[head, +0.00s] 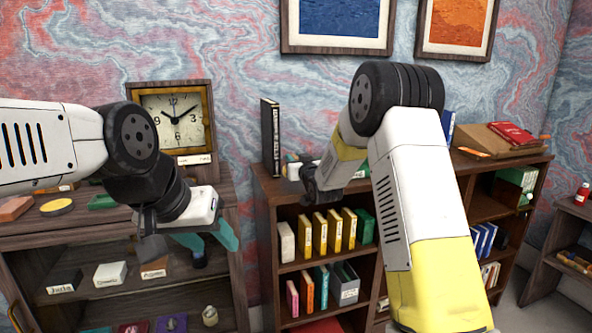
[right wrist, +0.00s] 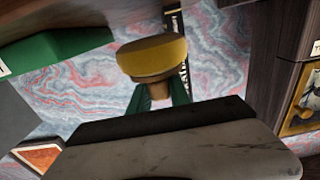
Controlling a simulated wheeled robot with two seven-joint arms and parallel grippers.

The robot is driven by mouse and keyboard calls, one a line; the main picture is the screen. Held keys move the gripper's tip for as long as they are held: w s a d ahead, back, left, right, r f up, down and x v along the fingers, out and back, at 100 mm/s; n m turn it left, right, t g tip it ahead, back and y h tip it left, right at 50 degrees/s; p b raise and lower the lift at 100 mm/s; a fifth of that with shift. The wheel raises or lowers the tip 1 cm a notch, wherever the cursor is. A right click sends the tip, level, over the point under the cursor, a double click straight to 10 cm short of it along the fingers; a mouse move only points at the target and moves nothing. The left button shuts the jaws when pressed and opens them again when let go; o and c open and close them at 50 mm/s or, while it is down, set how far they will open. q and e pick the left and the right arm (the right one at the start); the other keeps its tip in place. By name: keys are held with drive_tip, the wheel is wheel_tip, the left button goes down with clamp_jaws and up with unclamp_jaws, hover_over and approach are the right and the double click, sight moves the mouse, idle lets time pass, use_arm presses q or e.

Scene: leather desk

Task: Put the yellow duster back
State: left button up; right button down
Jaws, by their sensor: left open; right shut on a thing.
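The yellow duster (right wrist: 152,55) shows in the right wrist view as a round yellow head with a dark rim and a short brown handle. My right gripper (right wrist: 157,96) is shut on the handle with its green fingers. In the head view its dark wrist is over the top of the middle bookcase (head: 262,186), and the duster cannot be made out there. My left gripper (head: 209,240) is open and empty, with teal fingers pointing down in front of the left cabinet (head: 95,222).
A black upright book (head: 270,137) and a green-and-white box (head: 292,168) are near my right gripper. A framed clock (head: 177,118) stands on the left cabinet, with a round yellow piece (head: 56,206) further left. Coloured books (head: 320,232) fill the shelf below.

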wheel_tip(320, 180, down, 3)
drive_tip(key=shift+d+f, duration=0.15)
drive_tip(key=shift+f, duration=0.1)
drive_tip(key=c, duration=1.2)
unclamp_jaws()
drive_tip(key=shift+f, duration=0.1)
drive_tip(key=shift+s+r, duration=0.1)
drive_tip(key=shift+r, duration=0.1)
drive_tip(key=s+d+r+m+g+h, duration=0.15)
drive_tip(key=s+d, duration=0.25)
drive_tip(key=s, duration=0.6)
drive_tip(key=s+d+r+g+h, duration=0.1)
drive_tip(key=s+d+r+g, duration=0.3)
drive_tip(key=s, duration=0.6)
drive_tip(key=s+d+r+m+g+h, duration=0.1)
drive_tip(key=s+d, duration=0.4)
drive_tip(key=s, duration=0.5)
drive_tip(key=s+d+f+g, duration=0.1)
drive_tip(key=s+g, duration=0.3)
drive_tip(key=s, duration=1.3)
drive_tip(key=shift+f, duration=0.35)
